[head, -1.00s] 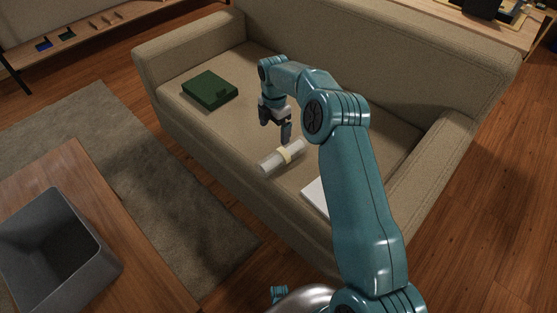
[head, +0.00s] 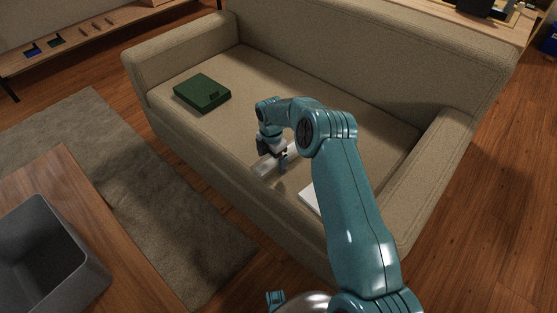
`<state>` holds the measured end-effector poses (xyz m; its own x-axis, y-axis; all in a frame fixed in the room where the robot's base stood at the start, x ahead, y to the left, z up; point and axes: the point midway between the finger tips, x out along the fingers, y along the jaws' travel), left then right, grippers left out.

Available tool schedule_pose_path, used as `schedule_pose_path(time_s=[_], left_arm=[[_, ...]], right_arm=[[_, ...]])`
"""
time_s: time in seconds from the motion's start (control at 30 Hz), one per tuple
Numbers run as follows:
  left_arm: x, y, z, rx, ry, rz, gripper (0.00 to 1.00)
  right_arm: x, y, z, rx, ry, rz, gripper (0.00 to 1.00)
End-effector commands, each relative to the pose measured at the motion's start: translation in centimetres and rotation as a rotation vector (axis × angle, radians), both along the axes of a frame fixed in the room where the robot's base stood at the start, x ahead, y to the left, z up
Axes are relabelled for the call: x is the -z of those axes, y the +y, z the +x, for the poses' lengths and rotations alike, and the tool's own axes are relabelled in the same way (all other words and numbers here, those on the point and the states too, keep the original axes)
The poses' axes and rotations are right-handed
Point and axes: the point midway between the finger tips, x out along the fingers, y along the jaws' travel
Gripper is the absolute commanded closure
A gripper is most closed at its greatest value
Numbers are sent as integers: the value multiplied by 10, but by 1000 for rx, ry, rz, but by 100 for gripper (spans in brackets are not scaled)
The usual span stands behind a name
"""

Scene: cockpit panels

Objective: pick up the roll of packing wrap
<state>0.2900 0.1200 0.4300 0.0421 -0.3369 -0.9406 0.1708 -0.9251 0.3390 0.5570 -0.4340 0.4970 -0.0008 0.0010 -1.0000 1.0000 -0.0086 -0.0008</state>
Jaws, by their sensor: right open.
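The roll of packing wrap (head: 264,170) is a pale, whitish cylinder lying on the sofa seat near its front edge. My right gripper (head: 272,160) is open and pointed down at the roll, with its fingers at the roll's middle. One finger shows in front of the roll, and the gripper hides the roll's middle band. I cannot tell whether the fingers touch it. My left gripper is not in view.
The roll rests on a beige sofa (head: 235,135). A dark green box (head: 202,92) lies on the seat at left, and a white flat object (head: 310,198) lies partly behind my right arm. A grey open bin (head: 85,285) stands on a wooden table (head: 95,210) at lower left.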

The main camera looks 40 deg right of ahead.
Motion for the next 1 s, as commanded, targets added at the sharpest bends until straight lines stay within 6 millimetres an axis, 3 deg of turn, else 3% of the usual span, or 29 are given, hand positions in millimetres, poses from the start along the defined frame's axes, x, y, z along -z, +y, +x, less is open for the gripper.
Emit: schedule_pose_path(time_s=[0.1, 0.33, 0.5, 0.83, 1.0], left_arm=[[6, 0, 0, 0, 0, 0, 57], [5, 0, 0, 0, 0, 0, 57], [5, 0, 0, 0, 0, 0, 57], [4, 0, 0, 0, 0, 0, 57], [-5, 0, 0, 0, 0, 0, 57]], right_arm=[[19, 0, 1, 1, -1, 0, 1], [20, -1, 2, 1, -2, -1, 1], [20, -1, 2, 1, -1, -1, 56], [16, -1, 2, 1, -2, -1, 57], [-15, -1, 2, 1, -5, -3, 57]])
